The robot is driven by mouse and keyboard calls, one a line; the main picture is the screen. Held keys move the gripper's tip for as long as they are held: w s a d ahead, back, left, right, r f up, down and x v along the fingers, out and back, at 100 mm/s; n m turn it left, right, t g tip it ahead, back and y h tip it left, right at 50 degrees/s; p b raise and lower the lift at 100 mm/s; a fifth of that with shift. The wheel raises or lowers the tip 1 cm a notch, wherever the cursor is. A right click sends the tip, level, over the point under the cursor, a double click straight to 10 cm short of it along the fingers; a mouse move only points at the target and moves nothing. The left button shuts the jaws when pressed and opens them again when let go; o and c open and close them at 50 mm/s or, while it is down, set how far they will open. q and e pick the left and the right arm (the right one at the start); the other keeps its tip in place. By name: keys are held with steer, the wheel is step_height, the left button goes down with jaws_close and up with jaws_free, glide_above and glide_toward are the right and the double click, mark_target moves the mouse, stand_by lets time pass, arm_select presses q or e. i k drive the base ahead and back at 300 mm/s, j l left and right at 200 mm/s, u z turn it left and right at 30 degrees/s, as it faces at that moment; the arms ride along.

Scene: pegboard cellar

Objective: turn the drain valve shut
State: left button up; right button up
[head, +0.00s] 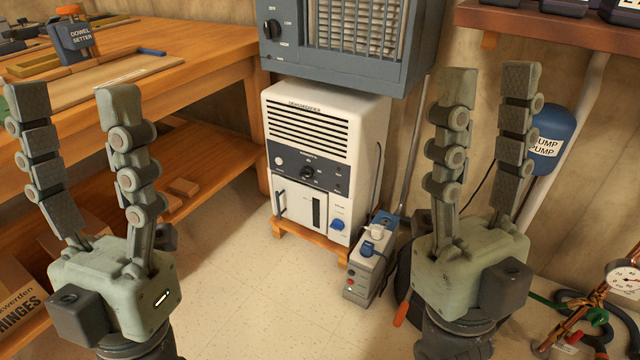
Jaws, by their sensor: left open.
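A white dehumidifier (325,140) stands low against the back wall, near the middle of the head view. A small blue handle (337,224) sits at the lower right of its front panel; it appears to be the drain valve. The print beside it is too small to read. My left gripper (70,95) is open and empty in the left foreground, apart from the dehumidifier. My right gripper (490,78) is open and empty in the right foreground, to the right of the dehumidifier. Neither gripper touches the blue handle.
A grey-blue heater-like unit (345,70) is right above the dehumidifier. A grey box with plugs (370,262) stands close to its right. A wooden workbench (210,50) fills the left. Hoses and a gauge (624,279) lie right. Floor (240,290) in front is clear.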

mark_target(337, 224)
steer(key=i+l+z, duration=0.15)
steer(key=z, duration=0.2)
steer(key=i+l+z, duration=0.15)
steer(key=z, duration=0.2)
steer(key=i+l+z, duration=0.15)
steer(key=z, duration=0.15)
